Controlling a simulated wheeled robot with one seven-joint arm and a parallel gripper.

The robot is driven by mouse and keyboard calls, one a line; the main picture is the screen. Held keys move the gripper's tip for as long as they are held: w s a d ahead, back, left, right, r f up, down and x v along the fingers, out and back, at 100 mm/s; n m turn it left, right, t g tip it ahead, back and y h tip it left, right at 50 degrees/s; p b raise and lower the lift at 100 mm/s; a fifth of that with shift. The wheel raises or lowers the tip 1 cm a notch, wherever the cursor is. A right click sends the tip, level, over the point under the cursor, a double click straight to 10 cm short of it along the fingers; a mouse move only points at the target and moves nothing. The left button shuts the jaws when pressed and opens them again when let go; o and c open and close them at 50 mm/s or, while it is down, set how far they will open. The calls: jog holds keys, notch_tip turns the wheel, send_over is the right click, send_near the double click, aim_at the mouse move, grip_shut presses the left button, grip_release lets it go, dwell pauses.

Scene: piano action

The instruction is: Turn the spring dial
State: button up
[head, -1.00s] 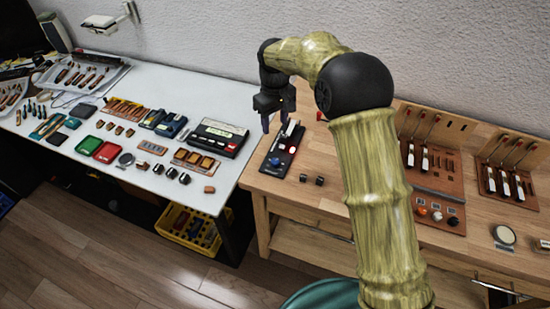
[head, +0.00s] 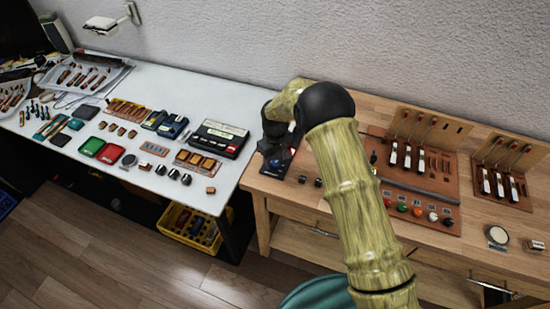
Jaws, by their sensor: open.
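A black panel (head: 268,179) lies at the left end of the wooden workbench. A blue part (head: 276,163) shows on it, and the rest is mostly covered by my gripper and arm. My gripper (head: 280,160) is open and low over this panel, close to the blue part. I cannot tell whether it touches anything. Several coloured knobs (head: 417,211) line the front of a brown panel to the right. No label shows which control is the spring dial.
Two small dark blocks (head: 303,179) sit right of the black panel. Brown panels with upright piano-action parts (head: 407,155) stand farther right. A white table (head: 224,92) with trays and tools is on the left.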

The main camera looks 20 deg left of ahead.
jog(key=shift+f, duration=0.6)
jog(key=c, duration=1)
jog(key=shift+f+m+b, duration=0.1)
jog(key=shift+m+b, duration=0.55)
jog(key=shift+m, duration=0.65)
jog(key=o, duration=1)
